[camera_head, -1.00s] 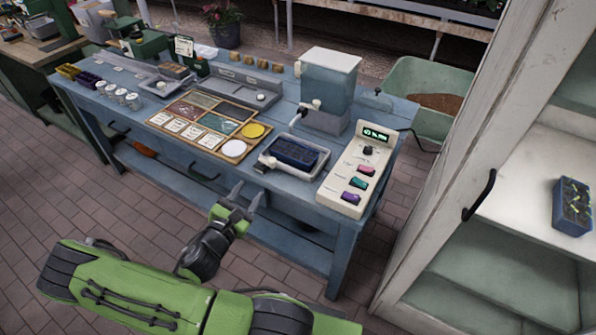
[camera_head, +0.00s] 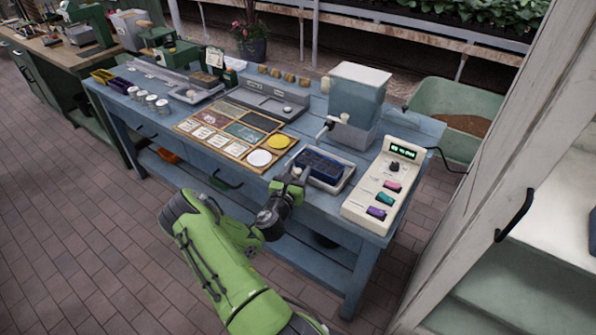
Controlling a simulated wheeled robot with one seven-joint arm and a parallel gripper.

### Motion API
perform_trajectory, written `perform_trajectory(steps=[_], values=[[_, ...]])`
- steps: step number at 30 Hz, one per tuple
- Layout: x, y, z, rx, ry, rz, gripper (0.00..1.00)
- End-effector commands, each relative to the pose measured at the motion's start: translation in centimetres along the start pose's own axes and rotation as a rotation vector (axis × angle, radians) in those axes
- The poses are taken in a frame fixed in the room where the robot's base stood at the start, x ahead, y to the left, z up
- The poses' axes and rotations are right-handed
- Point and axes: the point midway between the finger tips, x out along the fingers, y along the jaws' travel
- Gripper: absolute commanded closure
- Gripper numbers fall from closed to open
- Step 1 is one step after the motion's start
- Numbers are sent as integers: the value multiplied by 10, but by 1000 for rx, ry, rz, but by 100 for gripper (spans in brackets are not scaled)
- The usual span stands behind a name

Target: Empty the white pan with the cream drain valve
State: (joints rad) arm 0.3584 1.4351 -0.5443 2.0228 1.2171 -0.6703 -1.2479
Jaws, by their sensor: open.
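The white pan (camera_head: 347,183) sits on the blue bench near its front edge, right of centre. A dark blue cell tray (camera_head: 322,166) stands in it. I cannot tell whether there is water in the pan. My gripper (camera_head: 294,174) is open at the pan's left front corner, close to its rim. The gripper covers that corner, and the cream drain valve cannot be made out. I cannot tell whether a finger touches the pan.
A blue-grey water tank (camera_head: 356,95) with a spout stands behind the pan. A cream control box (camera_head: 384,187) with coloured switches is at its right. A board with cards and discs (camera_head: 235,136) lies at its left. A white cabinet (camera_head: 500,190) fills the right side.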

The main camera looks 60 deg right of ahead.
Motion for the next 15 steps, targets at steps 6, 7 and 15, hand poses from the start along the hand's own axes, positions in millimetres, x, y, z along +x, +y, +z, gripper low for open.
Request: perform_trajectory(steps=[6, 7, 15], values=[[7, 0, 1, 0, -1, 0, 52], [7, 0, 0, -1, -1, 0, 52], [7, 0, 0, -1, 0, 0, 81]])
